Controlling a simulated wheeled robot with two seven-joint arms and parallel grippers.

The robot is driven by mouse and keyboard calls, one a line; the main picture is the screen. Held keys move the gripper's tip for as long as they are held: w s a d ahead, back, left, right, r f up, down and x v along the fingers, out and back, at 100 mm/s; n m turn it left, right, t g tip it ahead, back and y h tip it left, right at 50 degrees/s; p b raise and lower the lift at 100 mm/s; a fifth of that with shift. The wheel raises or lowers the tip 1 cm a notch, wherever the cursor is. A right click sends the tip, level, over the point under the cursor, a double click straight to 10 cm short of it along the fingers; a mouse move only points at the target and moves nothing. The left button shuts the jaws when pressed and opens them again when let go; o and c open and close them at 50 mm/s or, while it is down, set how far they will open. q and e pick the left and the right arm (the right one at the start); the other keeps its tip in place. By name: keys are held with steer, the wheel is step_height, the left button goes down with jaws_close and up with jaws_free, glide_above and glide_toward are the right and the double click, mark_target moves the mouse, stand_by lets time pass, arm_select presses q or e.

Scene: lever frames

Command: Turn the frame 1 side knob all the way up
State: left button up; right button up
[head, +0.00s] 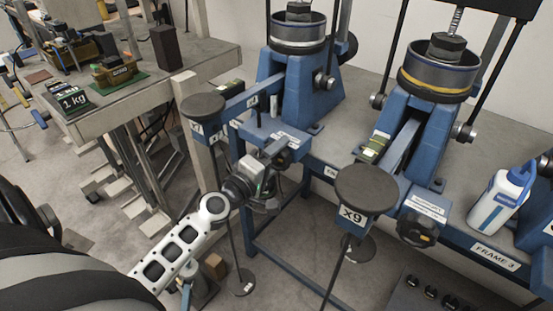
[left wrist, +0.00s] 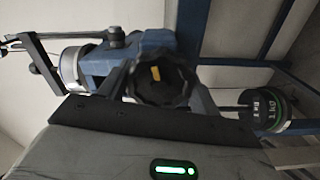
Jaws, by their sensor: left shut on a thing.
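The frame 1 side knob (left wrist: 162,86) is black and lobed, with a yellow mark pointing roughly along the picture's vertical. In the left wrist view it sits between the two dark fingers of my left gripper (left wrist: 160,76), which is shut on it. In the head view my left gripper (head: 272,160) reaches the front of the left blue lever frame (head: 258,130) and hides the knob. This frame has a lever ending in a round dark pad (head: 203,106) marked x7. My right gripper is in neither view.
A second blue frame with a pad marked x9 (head: 366,188) and its own black knob (head: 417,230) stands to the right. A white bottle (head: 497,202) stands near the FRAME 3 label. A 1 kg weight (left wrist: 266,112) hangs near my gripper. A cluttered table (head: 205,62) is at left.

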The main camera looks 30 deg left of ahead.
arm_select(q)
steer(key=o, duration=1.3)
steer(key=shift+w, duration=0.15)
steer(key=shift+s, duration=0.2)
steer(key=s, duration=0.2)
steer(key=s+b, duration=0.1)
steer(key=s, duration=0.1)
steer(key=shift+s+a+f, duration=0.15)
steer(key=shift+s+a, duration=0.05)
steer(key=shift+s, duration=0.2)
steer(key=shift+s+b, duration=0.3)
steer(key=shift+s, duration=0.15)
steer(key=shift+r, duration=0.2)
